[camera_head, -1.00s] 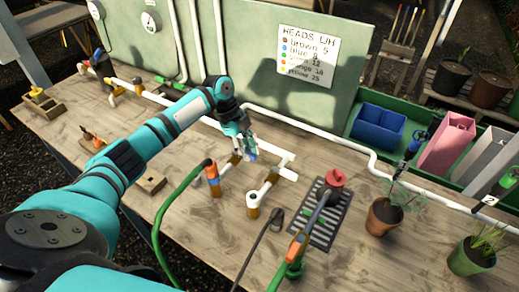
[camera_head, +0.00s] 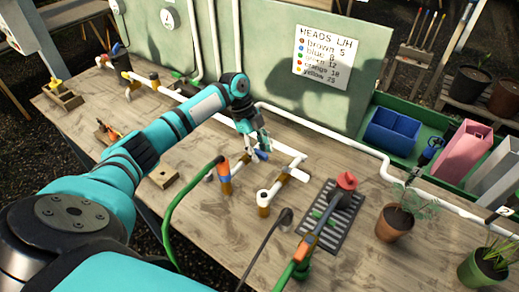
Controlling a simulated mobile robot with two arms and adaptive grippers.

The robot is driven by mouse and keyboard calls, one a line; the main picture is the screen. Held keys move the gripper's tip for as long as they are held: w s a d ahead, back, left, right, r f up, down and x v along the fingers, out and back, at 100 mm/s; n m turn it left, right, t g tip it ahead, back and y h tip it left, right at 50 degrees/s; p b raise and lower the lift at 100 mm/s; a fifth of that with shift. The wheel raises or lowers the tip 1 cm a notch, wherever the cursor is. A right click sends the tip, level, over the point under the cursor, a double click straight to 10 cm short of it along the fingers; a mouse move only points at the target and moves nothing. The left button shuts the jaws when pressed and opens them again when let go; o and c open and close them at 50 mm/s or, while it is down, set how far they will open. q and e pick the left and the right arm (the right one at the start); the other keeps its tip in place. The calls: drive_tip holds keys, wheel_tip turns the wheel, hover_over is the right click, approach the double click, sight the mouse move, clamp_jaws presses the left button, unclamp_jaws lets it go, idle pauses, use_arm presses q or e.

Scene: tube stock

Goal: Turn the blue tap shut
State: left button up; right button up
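A small blue tap handle (camera_head: 262,155) sits on the white pipework in the middle of the bench. My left gripper (camera_head: 256,147) reaches down to it from above, with its fingers right at the handle. The fingers partly hide the handle, and I cannot tell whether they are closed on it or only beside it. My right gripper is not in view.
A white pipe stub (camera_head: 264,199) is in front. A red knob (camera_head: 346,181) stands by a dark grate (camera_head: 343,234). A potted plant (camera_head: 393,224) is further right.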

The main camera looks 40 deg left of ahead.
use_arm(q)
drive_tip(key=v, duration=1.2)
idle(0.3)
